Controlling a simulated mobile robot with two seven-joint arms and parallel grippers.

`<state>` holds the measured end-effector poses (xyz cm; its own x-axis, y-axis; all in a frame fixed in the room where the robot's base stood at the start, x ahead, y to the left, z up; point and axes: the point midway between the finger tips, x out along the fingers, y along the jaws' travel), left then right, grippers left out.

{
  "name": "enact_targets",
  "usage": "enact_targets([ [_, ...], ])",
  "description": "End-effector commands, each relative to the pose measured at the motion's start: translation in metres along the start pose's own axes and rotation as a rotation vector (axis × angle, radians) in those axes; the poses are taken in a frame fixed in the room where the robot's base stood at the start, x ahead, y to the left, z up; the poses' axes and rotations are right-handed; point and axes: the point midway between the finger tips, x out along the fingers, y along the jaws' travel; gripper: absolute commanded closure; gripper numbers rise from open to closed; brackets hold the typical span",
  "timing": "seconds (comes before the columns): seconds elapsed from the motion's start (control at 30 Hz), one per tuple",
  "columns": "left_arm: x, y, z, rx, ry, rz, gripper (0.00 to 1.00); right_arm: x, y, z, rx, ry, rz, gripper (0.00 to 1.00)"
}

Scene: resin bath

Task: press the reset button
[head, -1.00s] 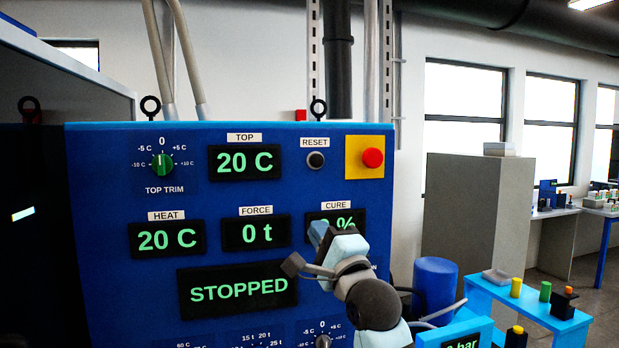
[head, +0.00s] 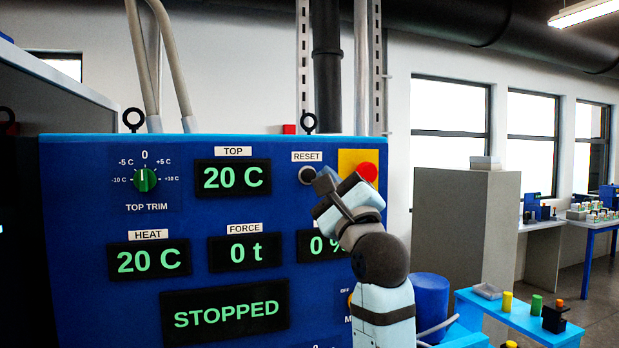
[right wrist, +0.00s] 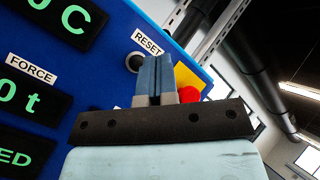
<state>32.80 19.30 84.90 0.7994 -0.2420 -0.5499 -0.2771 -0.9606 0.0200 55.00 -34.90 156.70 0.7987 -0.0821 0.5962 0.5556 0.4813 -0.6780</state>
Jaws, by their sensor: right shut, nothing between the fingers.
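The reset button (head: 307,175) is a small round dark button in a light ring on the blue panel (head: 90,215), under the RESET label (head: 307,157). My right gripper (head: 328,182) is in front of the panel, just right of and below the button, partly overlapping its edge. In the right wrist view its shut, empty fingers (right wrist: 153,75) point at the panel, and the button (right wrist: 134,62) shows just left of the tips. I cannot tell whether the tips touch the panel. My left gripper is out of view.
A red emergency knob (head: 368,171) on a yellow plate (head: 347,158) sits just right of the button, partly behind my gripper. The STOPPED display (head: 226,313) is lower on the panel. A blue bench (head: 520,318) with small coloured items stands at the right.

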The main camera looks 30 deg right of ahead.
Motion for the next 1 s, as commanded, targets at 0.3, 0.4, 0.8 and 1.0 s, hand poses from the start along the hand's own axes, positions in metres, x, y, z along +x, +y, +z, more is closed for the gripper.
enact_targets([
  [0.3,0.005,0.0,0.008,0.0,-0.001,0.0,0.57,0.035,0.02,-0.02,-0.003,0.0,0.001,1.0],
  [0.4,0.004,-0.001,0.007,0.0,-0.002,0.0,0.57,0.046,0.024,-0.025,-0.001,0.001,0.002,1.0],
  [0.8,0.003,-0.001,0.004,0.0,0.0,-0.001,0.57,0.063,0.034,-0.034,-0.001,0.0,0.0,1.0],
  [1.0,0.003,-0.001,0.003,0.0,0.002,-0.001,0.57,0.062,0.034,-0.034,-0.001,0.0,0.0,1.0],
])
